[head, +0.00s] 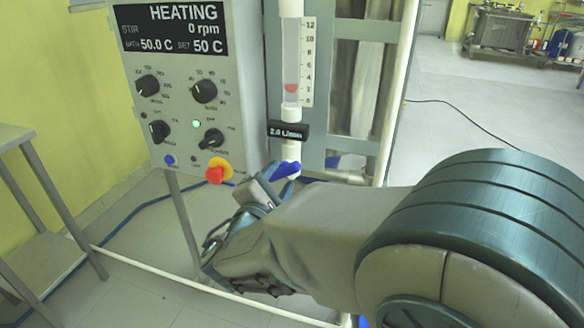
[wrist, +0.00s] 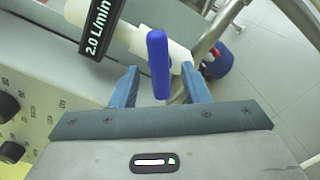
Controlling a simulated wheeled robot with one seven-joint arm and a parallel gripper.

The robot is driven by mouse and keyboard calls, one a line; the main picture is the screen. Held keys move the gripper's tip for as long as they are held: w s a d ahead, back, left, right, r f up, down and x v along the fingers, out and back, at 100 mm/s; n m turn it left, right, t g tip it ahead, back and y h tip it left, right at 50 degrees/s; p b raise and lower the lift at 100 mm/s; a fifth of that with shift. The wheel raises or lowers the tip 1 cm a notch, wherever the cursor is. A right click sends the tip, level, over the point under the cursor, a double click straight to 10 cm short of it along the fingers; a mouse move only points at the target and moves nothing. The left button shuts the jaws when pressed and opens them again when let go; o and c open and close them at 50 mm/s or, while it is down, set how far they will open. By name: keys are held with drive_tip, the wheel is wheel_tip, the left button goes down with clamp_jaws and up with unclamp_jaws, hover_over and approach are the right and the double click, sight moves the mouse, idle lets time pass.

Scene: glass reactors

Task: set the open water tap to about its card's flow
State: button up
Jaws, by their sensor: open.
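The water tap's blue handle (head: 287,169) sits on the white pipe below the flow tube (head: 291,55). In the wrist view the blue handle (wrist: 158,62) stands upright between my open fingers, with a gap on both sides. My gripper (wrist: 160,82) holds nothing; it also shows in the head view (head: 268,190), just below and left of the tap, its tips partly hidden. The black card (head: 288,130) reads 2.0 L/min; it also shows in the wrist view (wrist: 101,25). The red float (head: 291,88) is low, near the 2 mark on the scale (head: 308,60).
A control box (head: 190,90) with knobs, a HEATING display and a red stop button (head: 219,171) stands close left of the tap. A metal frame post (head: 400,90) rises to the right. A blue-and-red part (wrist: 217,62) lies beyond my right finger in the wrist view.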

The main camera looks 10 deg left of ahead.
sight(281, 175)
drive_tip(key=shift+w+d, duration=0.15)
drive_tip(key=shift+w, duration=1.35)
drive_tip(key=shift+c, duration=0.3)
drive_tip(key=c, duration=0.8)
drive_tip(key=shift+r+n+p, duration=0.1)
drive_tip(key=shift+n+p, duration=0.35)
drive_tip(key=shift+n, duration=0.85)
drive_tip(key=o, duration=0.9)
drive_tip(key=shift+c, duration=0.2)
drive_tip(key=shift+s, duration=0.15)
